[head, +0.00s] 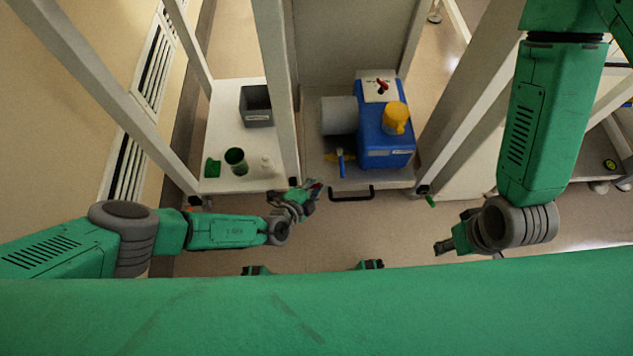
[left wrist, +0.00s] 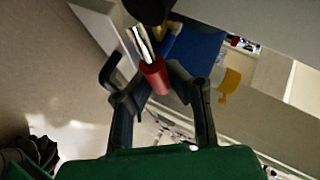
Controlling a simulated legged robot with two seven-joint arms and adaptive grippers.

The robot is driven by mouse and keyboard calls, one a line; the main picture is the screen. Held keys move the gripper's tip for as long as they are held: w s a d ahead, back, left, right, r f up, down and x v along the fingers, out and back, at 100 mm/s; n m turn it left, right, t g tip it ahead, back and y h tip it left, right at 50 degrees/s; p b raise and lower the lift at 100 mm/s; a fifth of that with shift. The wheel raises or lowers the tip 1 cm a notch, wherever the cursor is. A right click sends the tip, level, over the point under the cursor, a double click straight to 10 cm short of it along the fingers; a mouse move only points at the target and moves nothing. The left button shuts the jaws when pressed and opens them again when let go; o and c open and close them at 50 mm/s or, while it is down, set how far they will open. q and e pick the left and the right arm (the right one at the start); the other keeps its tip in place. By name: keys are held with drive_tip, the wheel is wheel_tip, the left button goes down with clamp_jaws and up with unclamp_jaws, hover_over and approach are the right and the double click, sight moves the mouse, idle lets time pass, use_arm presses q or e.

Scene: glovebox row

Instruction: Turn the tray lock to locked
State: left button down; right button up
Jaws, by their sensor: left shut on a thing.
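My left gripper (head: 314,190) is at the front left edge of the tray (head: 391,178), beside the tray's black pull handle (head: 352,194). In the left wrist view, the fingers of my left gripper (left wrist: 162,84) are on both sides of a red handle (left wrist: 155,76) and shut on it. A pale bar with dark stripes runs from the red handle toward the cabinet. The frames do not clearly show which way the lock is turned. My right gripper (head: 443,246) is apart at the right, away from the tray; its fingers are too small to judge.
A blue box (head: 372,137) with a red switch (head: 383,87) and a yellow part (head: 396,117) stands on the tray, next to a grey cylinder (head: 339,115). A blue lever (head: 341,164) is in front. A left shelf holds a grey bin (head: 256,119) and a green cup (head: 236,161). White posts flank the tray.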

use_arm(q)
drive_tip(key=shift+s, duration=0.15)
drive_tip(key=c, duration=1.5)
unclamp_jaws()
drive_tip(key=v, duration=1.1)
drive_tip(key=shift+s+a, duration=0.25)
drive_tip(key=shift+s, duration=0.1)
drive_tip(key=shift+r, duration=0.15)
